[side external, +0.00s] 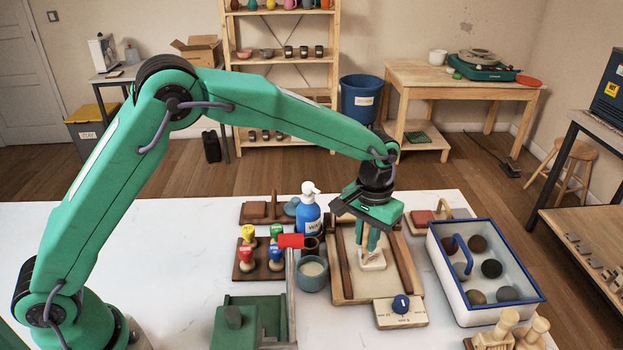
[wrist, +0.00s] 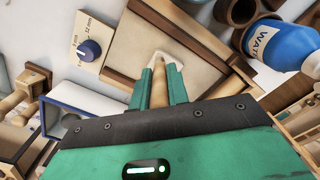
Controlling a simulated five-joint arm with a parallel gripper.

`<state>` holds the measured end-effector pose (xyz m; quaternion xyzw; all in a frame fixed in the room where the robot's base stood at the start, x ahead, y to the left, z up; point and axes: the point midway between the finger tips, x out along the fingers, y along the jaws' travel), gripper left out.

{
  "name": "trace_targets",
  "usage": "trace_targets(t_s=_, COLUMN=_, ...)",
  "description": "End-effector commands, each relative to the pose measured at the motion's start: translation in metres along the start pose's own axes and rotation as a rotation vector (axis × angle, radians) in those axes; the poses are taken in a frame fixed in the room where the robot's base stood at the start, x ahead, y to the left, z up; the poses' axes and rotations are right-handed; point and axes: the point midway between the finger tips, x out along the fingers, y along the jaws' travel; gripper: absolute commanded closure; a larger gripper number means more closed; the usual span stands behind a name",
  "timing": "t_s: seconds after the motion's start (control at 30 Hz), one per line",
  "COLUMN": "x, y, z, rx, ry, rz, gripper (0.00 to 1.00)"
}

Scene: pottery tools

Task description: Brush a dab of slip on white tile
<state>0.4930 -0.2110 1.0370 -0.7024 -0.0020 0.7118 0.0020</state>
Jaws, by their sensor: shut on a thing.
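My gripper (side external: 371,245) is low over the wooden-railed board (side external: 347,285), shut on a tan wooden handle (wrist: 159,95) that shows between its green fingers (wrist: 160,88). A pale, flat piece (side external: 373,262) is at the lower end of the handle, at or just above the board. It also shows beyond the fingertips in the wrist view (wrist: 170,60). I cannot tell whether this is a brush head, nor whether it touches the board. A grey-blue cup (side external: 312,279) with cream contents, perhaps slip, stands left of the board. I cannot pick out a white tile for certain.
A blue pump bottle (side external: 309,218) and a rack of coloured-top stamps (side external: 255,262) stand left of the board. A knob plate (side external: 401,311) lies at its front. A blue-rimmed tray (side external: 478,308) with round lumps is at right.

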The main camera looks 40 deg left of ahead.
Motion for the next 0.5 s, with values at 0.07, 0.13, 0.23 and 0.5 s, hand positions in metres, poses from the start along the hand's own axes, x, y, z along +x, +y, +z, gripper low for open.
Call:
trace_targets(t_s=0.07, x=0.0059, y=-0.0021, z=0.0034, rx=-0.001, ry=-0.016, rz=-0.007, gripper=0.97)
trace_targets(t_s=0.13, x=0.006, y=-0.0021, z=0.0034, rx=-0.001, ry=-0.016, rz=-0.007, gripper=0.97)
trace_targets(t_s=0.23, x=0.0062, y=-0.002, z=0.0034, rx=-0.001, ry=-0.016, rz=-0.007, gripper=0.97)
trace_targets(t_s=0.5, x=-0.0022, y=-0.0017, z=0.0028, rx=-0.001, ry=-0.014, rz=-0.006, gripper=0.97)
